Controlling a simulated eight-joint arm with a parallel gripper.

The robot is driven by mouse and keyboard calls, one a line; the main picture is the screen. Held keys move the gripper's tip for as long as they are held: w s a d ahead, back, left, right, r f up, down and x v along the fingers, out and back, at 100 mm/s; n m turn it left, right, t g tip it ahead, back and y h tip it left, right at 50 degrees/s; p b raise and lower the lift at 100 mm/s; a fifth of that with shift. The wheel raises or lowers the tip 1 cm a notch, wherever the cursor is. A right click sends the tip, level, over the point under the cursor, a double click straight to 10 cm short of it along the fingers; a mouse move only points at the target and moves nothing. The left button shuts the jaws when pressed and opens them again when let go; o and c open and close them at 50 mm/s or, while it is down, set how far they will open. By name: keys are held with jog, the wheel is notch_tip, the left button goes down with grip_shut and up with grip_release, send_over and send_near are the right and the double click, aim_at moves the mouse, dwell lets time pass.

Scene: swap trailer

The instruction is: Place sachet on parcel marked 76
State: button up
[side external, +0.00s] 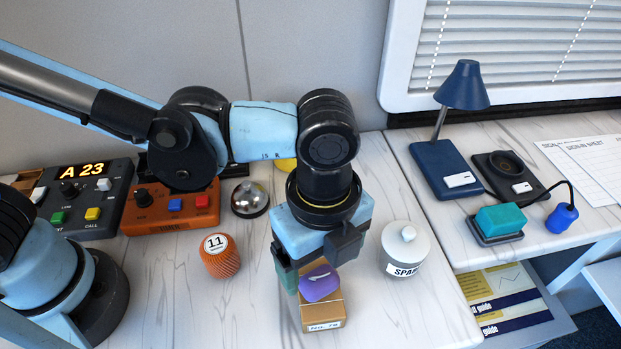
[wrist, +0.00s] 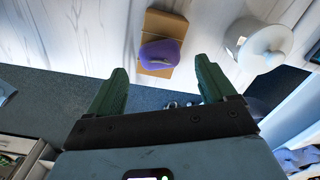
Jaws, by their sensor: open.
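A purple sachet (side external: 319,283) with a pale mark rests on a brown cardboard parcel (side external: 325,308). The parcel's front label reads "No. 7" and a last digit too small to be sure of. In the wrist view the sachet (wrist: 160,54) lies over the front part of the parcel (wrist: 163,25), seemingly touching its top. My gripper (side external: 309,273) is directly above and around the sachet's back in the side view. In the wrist view its green fingers (wrist: 160,66) are spread wide with clear gaps to the sachet, gripping nothing.
A lidded white jar (side external: 404,252) stands right of the parcel. An orange ribbed object marked 11 (side external: 219,259) and a bell (side external: 250,199) stand left. Control boxes (side external: 170,208) are behind. The table's front edge is close to the parcel.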

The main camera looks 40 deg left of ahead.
aim_at(319, 278)
notch_tip(319, 278, up, 8)
jog(key=f, duration=0.1)
jog(key=w+a+f+n+t, duration=0.1)
jog(key=w+a+n+t, duration=0.1)
jog(key=a+n, duration=0.9)
jog(key=w+a+f+n+t, duration=0.1)
jog(key=w+a+n+t, duration=0.2)
jog(key=a+n, duration=0.8)
jog(key=a+t, duration=0.2)
jog(key=a, duration=0.5)
jog(key=shift+w+f, duration=0.2)
jog(key=shift+w, duration=0.15)
